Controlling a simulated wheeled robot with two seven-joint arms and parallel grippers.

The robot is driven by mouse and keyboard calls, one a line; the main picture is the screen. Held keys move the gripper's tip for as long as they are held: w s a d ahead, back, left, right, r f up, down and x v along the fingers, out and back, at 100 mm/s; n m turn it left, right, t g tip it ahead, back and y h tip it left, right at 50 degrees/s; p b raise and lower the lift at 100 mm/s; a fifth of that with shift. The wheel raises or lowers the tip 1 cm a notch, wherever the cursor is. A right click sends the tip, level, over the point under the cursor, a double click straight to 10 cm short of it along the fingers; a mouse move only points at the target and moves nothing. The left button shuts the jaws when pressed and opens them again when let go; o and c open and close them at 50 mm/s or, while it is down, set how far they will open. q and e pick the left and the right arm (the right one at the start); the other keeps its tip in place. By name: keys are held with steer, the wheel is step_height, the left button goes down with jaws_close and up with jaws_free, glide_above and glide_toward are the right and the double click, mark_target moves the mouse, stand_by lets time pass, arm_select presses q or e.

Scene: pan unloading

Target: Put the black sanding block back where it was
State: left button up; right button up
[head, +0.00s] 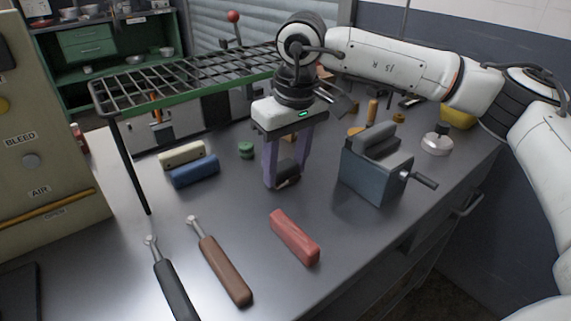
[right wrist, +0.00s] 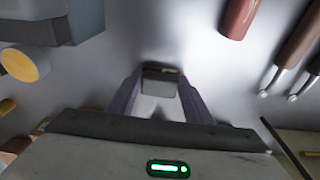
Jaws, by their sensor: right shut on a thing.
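The black sanding block (head: 287,182) is small and dark, between the fingertips of my right gripper (head: 284,178) in the head view. That gripper points down over the middle of the bench and is shut on the block. In the right wrist view the block (right wrist: 158,82) shows as a dark grey piece between the purple fingers of my right gripper (right wrist: 160,92). The fingers hide part of it in the head view. It is at or very near the bench top; I cannot tell whether it touches. My left gripper is not in view.
A grey vise (head: 372,175) stands close to the right. A red block (head: 294,237) lies in front, with brown (head: 225,270) and black (head: 174,290) handled tools to the left. Blue (head: 194,171) and cream (head: 181,154) blocks lie left, beneath a green-edged rack (head: 190,85).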

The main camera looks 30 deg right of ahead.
steer(key=shift+f, duration=0.2)
steer(key=o, duration=1)
steer(key=shift+r, duration=0.1)
steer(key=r, duration=0.4)
steer(key=s+r, duration=0.1)
steer(key=r, duration=0.7)
steer(key=shift+s+d+p, duration=0.15)
steer(key=shift+s+p, duration=0.2)
steer(key=shift+p, duration=0.05)
